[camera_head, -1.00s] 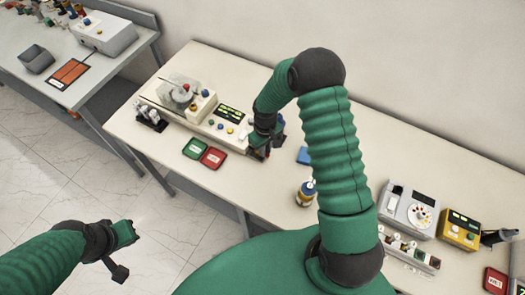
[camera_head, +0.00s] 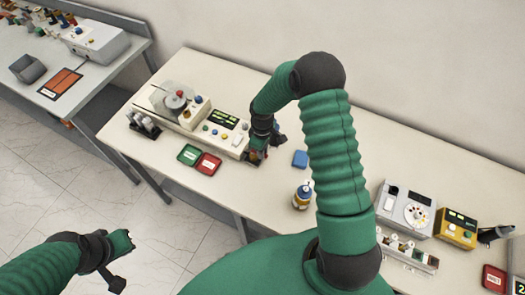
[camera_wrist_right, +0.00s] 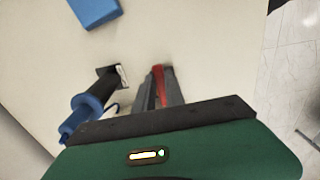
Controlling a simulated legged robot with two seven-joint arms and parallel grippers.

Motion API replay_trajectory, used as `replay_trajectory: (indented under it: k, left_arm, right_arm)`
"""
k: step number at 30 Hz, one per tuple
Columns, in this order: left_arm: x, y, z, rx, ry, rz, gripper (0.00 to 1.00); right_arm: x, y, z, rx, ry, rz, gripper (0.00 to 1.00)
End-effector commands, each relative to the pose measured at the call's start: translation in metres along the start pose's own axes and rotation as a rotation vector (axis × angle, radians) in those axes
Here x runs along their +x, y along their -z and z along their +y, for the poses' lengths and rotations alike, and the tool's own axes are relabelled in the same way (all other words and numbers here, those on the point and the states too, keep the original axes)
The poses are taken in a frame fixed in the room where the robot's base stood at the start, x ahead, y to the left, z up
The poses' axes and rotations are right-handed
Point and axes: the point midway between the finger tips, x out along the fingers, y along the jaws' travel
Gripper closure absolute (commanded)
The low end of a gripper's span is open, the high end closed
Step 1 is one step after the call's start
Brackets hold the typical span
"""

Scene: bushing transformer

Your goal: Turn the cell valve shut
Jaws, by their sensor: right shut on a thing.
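The test cell unit (camera_head: 205,115) stands on the cream bench, with a clear-covered cell, a green-lit display and coloured buttons. My right gripper (camera_head: 257,154) is low at the unit's right end. In the right wrist view my right gripper (camera_wrist_right: 164,88) is shut on a narrow red piece (camera_wrist_right: 161,82), which looks like the cell valve's handle. The fingers hide most of it, so the valve's angle cannot be told. My left gripper (camera_head: 128,245) hangs over the floor, apart from the benches; its fingers are too small to judge.
A blue-and-black object (camera_wrist_right: 90,105) stands close beside the right gripper. A blue block (camera_head: 300,159) and a small bottle (camera_head: 302,196) are nearby. Green (camera_head: 189,154) and red (camera_head: 208,164) trays lie before the unit. Instruments (camera_head: 408,206) stand at the right.

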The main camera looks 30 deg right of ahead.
Motion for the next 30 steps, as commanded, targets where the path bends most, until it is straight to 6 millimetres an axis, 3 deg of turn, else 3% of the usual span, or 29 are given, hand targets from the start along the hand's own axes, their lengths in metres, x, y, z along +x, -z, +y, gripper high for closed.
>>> replay_trajectory:
  k: [5,6,11,22,26,30]
  left_arm:
    - [0.000,0.000,0.000,0.000,0.000,0.000,1.00]
    - [0.000,0.000,0.000,0.000,0.000,0.000,1.00]
    - [0.000,0.000,0.000,0.000,0.000,0.000,1.00]
    - [0.003,-0.001,0.000,0.000,0.000,0.000,1.00]
    - [0.010,-0.002,0.000,0.000,0.000,0.000,1.00]
    - [0.019,-0.005,0.000,0.000,0.000,0.000,1.00]
  right_arm:
    - [-0.003,0.006,0.004,-0.003,-0.011,0.014,1.00]
    - [-0.003,0.006,0.004,-0.003,-0.011,0.015,0.83]
    - [-0.002,0.004,0.002,-0.002,-0.008,0.010,0.64]
    - [-0.008,0.001,0.001,-0.001,-0.006,0.006,0.64]
    - [-0.032,0.002,0.002,0.000,-0.008,0.008,0.64]
    - [-0.072,0.003,0.003,-0.001,-0.010,0.009,0.64]
